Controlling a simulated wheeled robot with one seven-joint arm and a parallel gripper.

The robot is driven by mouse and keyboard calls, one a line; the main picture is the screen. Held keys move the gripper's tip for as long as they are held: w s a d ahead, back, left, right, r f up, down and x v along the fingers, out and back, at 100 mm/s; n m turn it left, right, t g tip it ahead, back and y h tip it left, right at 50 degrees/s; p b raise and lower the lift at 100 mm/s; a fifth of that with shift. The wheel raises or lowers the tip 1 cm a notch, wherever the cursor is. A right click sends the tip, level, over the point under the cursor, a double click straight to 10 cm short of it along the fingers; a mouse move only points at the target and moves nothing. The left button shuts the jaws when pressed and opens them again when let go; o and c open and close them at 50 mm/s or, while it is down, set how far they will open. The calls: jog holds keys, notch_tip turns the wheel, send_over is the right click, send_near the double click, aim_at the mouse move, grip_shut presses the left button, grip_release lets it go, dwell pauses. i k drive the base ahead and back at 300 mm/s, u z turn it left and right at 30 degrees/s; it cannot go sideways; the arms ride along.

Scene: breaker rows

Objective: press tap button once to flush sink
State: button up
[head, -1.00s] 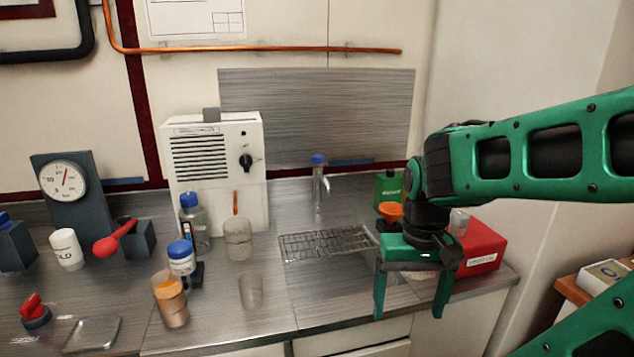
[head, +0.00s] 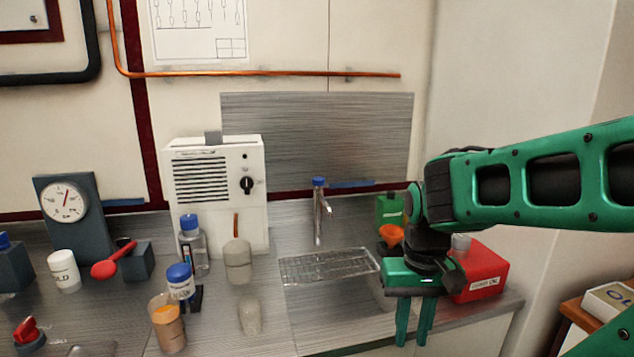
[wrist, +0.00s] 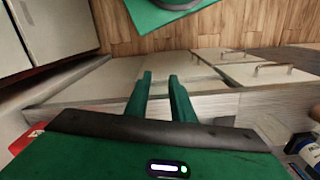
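The metal tap (head: 319,218) stands upright at the back of the sink area, with a blue button (head: 319,182) on top. Nothing touches the button. My gripper (head: 413,343) hangs to the right of the tap and nearer the camera, fingers pointing down. Its fingers are close together with a narrow gap and nothing between them. The wrist view also shows my gripper (wrist: 160,76) empty, over the counter's front edge; the tap is not in that view.
A wire rack (head: 328,267) lies in front of the tap. A green container (head: 389,208), an orange funnel (head: 391,235) and a red box (head: 480,271) stand to the right. A beaker (head: 238,262) and a white panel box (head: 211,190) stand to the left.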

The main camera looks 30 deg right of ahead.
aim_at(318, 181)
jog(key=z, duration=0.8)
jog(key=k, duration=0.5)
jog(key=u, duration=0.2)
jog(key=i, duration=0.5)
